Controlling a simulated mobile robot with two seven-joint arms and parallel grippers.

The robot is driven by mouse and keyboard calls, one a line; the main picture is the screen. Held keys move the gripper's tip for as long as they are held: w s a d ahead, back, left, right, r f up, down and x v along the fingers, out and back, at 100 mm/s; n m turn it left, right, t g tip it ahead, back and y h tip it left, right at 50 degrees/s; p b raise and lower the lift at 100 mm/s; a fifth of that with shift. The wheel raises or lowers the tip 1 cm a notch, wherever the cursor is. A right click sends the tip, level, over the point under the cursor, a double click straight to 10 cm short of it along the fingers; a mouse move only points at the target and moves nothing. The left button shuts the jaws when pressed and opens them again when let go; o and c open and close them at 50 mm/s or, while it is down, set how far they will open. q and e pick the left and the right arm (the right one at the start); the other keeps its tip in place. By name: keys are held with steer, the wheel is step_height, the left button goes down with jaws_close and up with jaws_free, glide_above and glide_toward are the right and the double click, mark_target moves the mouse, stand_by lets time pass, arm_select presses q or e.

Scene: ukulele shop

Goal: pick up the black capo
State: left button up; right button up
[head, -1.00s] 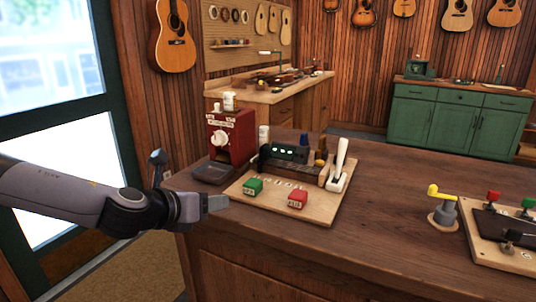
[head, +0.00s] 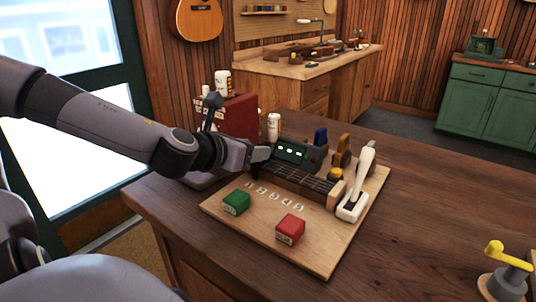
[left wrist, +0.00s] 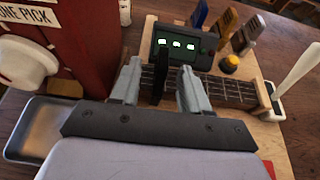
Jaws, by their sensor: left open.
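The black capo (left wrist: 159,84) stands upright at the left end of the dark fretboard (left wrist: 232,92), between the two fingers of my left gripper (left wrist: 161,70) in the left wrist view. The fingers are open, with a visible gap on each side of the capo. In the head view my left gripper (head: 262,154) is at the fretboard's left end (head: 300,181), and mostly hides the capo there. A blue capo (head: 320,137) and a brown capo (head: 342,150) stand behind the fretboard. My right gripper is not in view.
A dark box with green lights (head: 297,152) stands just behind the fretboard. A red pick machine (head: 238,118) with a metal tray (left wrist: 38,128) is at the left. A white lever (head: 357,190) stands right; green (head: 236,202) and red (head: 290,229) blocks lie in front on the wooden board (head: 315,258).

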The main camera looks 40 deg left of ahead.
arm_select(q)
steer(key=shift+b+x, duration=0.55)
steer(key=shift+x, duration=2.5)
steer(key=shift+d, duration=0.15)
steer(key=shift+r, duration=0.1)
jaws_close()
